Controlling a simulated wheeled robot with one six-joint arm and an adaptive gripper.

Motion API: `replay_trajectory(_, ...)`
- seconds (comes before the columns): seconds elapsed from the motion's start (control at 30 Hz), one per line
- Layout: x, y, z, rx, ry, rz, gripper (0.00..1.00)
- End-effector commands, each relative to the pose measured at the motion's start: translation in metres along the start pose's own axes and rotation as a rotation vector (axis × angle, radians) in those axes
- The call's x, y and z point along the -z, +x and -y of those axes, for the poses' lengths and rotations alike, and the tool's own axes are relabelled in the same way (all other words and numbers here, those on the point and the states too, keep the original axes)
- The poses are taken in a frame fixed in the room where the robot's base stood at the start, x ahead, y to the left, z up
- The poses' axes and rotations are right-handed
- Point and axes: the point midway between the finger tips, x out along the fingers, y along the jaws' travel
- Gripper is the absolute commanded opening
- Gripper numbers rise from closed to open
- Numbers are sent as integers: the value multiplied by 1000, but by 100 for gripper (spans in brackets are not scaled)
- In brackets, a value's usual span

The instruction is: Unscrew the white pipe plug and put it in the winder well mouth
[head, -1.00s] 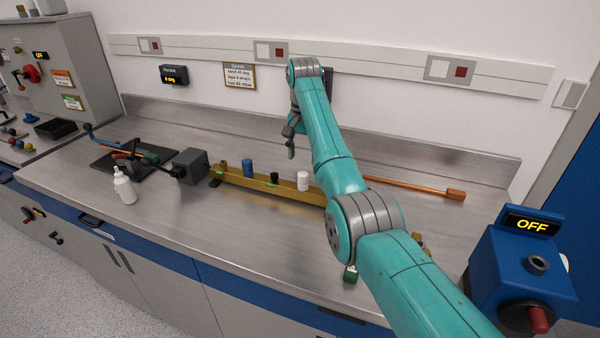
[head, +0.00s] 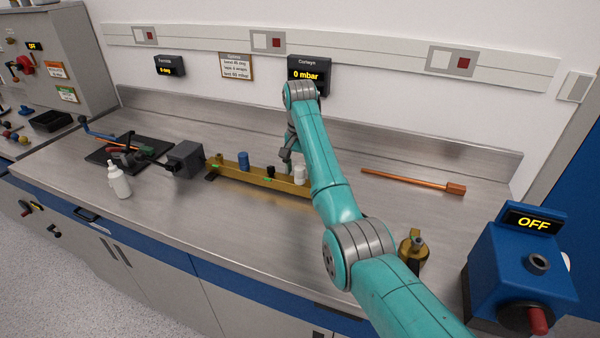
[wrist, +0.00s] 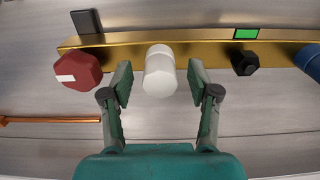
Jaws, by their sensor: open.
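The white pipe plug (head: 299,174) stands on the brass bar on the bench, partly beside my arm in the head view. In the wrist view the white plug (wrist: 160,71) lies between the two fingertips of my gripper (wrist: 160,82), with a gap on both sides. My gripper (head: 288,157) is open and holds nothing. I cannot tell for sure which thing is the winder well mouth. A blue box at the right with an OFF display has a round grey socket (head: 537,263) on top and a red-handled knob.
The brass bar (head: 225,172) also carries a black plug (head: 271,173) and a blue cylinder (head: 243,161). In the wrist view a dark red cap (wrist: 83,72) sits left of the white plug. A copper rod (head: 410,182) and a brass fitting (head: 413,251) are to the right.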

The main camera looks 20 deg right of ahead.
Motion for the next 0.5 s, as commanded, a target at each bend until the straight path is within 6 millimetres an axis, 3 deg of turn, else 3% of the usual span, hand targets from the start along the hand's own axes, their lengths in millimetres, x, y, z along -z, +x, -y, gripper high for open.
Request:
replay_trajectory(0.23,0,0,0,0,44,0,60)
replay_trajectory(0.5,0,0,0,0,342,0,60)
